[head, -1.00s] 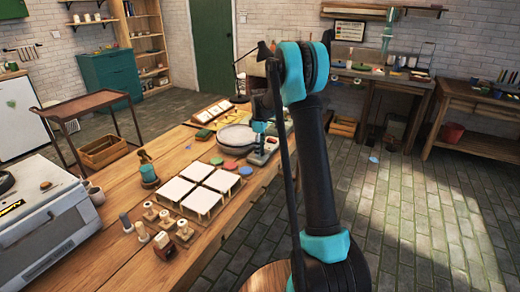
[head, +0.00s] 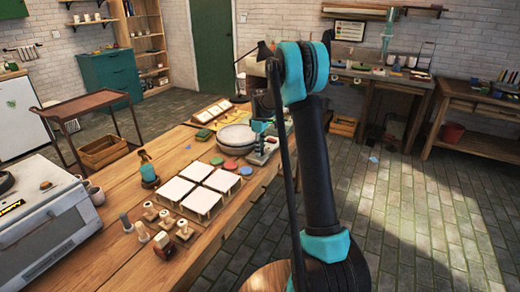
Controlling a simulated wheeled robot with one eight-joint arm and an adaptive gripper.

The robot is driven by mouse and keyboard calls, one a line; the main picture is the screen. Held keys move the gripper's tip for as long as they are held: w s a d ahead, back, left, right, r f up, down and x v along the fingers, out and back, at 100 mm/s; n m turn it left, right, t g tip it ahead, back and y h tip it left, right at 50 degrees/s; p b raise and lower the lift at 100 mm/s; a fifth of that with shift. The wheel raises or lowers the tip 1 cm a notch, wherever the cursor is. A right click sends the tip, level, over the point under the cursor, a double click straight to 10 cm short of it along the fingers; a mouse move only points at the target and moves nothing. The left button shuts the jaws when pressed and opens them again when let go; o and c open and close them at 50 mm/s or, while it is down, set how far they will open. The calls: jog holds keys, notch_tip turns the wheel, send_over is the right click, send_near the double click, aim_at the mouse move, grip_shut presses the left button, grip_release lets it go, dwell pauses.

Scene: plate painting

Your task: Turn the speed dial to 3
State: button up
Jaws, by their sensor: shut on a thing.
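My gripper (head: 262,134) is small and far off at the back right of the wooden workbench. It points down at a small grey control unit (head: 259,157) beside the round pale turntable (head: 236,135). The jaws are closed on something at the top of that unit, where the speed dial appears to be. The dial itself is hidden by the gripper, and its number cannot be read. The turntable stands just left of the gripper.
Several white square tiles (head: 200,204) lie in front of the turntable, with coloured discs (head: 231,166) behind them. A spray bottle (head: 148,170) and wooden stamps (head: 164,219) stand further left. A grey kiln-like box (head: 45,235) fills the front left.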

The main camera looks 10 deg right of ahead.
jog(key=m, duration=1.1)
jog(key=shift+m, duration=0.3)
jog(key=m, duration=1)
jog(key=shift+a, duration=0.1)
jog(key=shift+m, duration=0.5)
jog(key=o, duration=1.2)
jog(key=shift+c, duration=0.2)
notch_tip(320, 180, up, 12)
